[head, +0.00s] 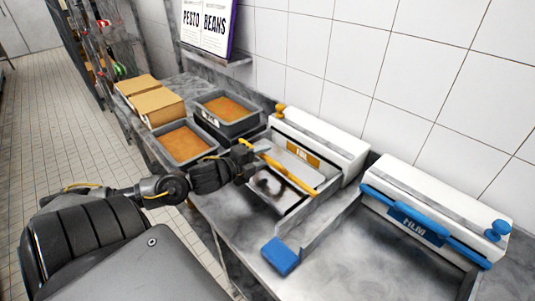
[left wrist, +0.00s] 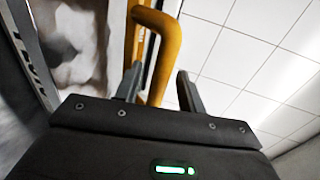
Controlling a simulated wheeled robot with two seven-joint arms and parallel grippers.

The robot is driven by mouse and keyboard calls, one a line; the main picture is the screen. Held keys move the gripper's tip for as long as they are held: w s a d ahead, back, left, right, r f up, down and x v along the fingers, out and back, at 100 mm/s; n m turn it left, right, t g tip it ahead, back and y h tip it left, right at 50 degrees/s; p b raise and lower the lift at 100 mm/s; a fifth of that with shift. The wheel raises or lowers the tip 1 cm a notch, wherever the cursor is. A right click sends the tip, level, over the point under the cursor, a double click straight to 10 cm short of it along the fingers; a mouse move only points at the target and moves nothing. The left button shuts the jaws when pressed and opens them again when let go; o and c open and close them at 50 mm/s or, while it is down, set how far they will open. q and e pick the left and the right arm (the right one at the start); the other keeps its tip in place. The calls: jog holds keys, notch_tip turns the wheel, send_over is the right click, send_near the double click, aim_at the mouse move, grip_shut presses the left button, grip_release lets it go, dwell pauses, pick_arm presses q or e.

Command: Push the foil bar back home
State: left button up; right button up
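The foil bar (head: 290,174) is a long yellow bar across the front of the white foil dispenser (head: 318,133), whose yellow label is small and hard to read. The bar stands out from the dispenser's body over its grey tray. My left gripper (head: 245,160) is at the bar's left end. In the left wrist view the bar's bent yellow end (left wrist: 160,50) runs between the two dark fingers of my left gripper (left wrist: 158,82). The fingers are apart, with a gap visible beside the bar. My right gripper is not in view.
A second white dispenser (head: 445,195) with a blue bar (head: 425,227) stands to the right. A blue block (head: 280,257) is at the counter's front. Two dark pans with orange-brown contents (head: 185,144) and cardboard-coloured boxes (head: 157,106) stand to the left. Tiled wall lies behind.

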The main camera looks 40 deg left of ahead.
pick_arm(q)
jog(key=shift+x, duration=1.3)
jog(key=shift+c, duration=0.3)
grip_shut()
